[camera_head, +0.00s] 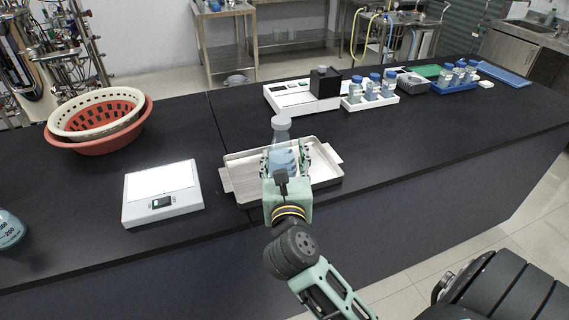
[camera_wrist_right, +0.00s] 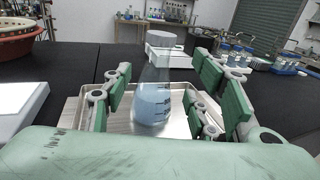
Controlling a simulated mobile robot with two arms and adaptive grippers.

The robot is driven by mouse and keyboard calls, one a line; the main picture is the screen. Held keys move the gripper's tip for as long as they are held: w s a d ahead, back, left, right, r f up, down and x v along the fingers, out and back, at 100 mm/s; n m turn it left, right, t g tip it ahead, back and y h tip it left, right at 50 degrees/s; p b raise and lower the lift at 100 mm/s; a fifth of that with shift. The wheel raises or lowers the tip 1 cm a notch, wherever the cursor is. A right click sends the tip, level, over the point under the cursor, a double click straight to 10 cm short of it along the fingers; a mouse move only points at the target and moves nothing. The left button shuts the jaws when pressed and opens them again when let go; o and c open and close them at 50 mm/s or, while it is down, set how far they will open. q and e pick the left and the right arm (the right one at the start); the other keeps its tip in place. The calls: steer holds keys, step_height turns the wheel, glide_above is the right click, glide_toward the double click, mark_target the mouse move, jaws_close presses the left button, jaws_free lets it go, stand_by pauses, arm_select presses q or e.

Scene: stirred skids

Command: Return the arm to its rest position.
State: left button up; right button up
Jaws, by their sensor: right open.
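My right arm reaches in from the bottom of the head view. Its green gripper (camera_head: 285,166) is over the near part of a metal tray (camera_head: 236,170) on the black bench. A clear flask with blue liquid and a pale cap (camera_head: 281,128) stands upright in the tray. In the right wrist view the flask (camera_wrist_right: 153,100) stands between the two spread green finger pads (camera_wrist_right: 160,95), with gaps on both sides. The gripper is open around it. The flask's lower part is partly hidden by the gripper in the head view. My left gripper is not in view.
A white scale (camera_head: 160,185) lies left of the tray. Nested red and cream baskets (camera_head: 140,125) stand at the back left. A flask (camera_head: 10,230) is at the left edge. A white instrument (camera_head: 287,97) and bottle racks (camera_head: 370,101) stand behind. Bench right of the tray is clear.

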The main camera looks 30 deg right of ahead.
steer(key=shift+s+a, duration=0.25)
steer(key=shift+s, duration=0.2)
